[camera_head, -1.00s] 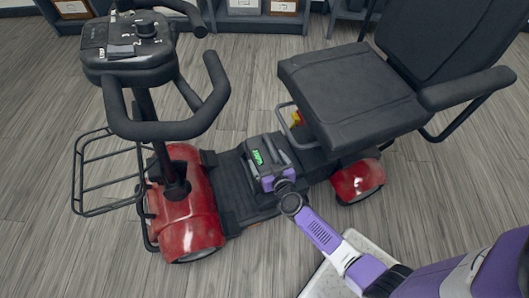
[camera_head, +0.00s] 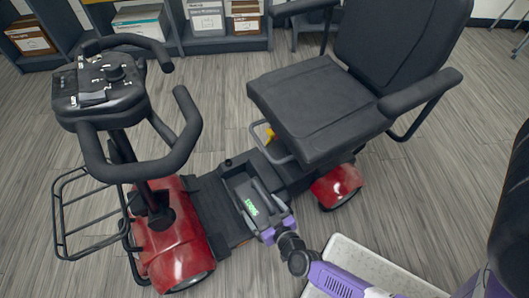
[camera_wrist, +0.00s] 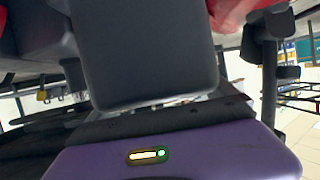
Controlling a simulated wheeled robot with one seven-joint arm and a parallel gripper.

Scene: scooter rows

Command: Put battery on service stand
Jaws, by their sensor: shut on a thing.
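The battery (camera_head: 264,196) is a dark grey block with a green-lit label, above or on the scooter's floor deck (camera_head: 209,202) in the head view; I cannot tell if it touches. My purple-tipped gripper (camera_head: 278,230) is shut on its near end. In the wrist view a dark grey block (camera_wrist: 145,50), apparently the battery, fills the middle, beyond my purple gripper body with a small lit indicator. A white speckled tray-like surface (camera_head: 337,244) shows below right; I cannot tell whether it is the service stand.
The red scooter has a tiller (camera_head: 105,85) and wire basket (camera_head: 85,215) at left, and a black seat (camera_head: 315,110) with armrest overhanging the deck. Shelves with boxes (camera_head: 140,22) line the back.

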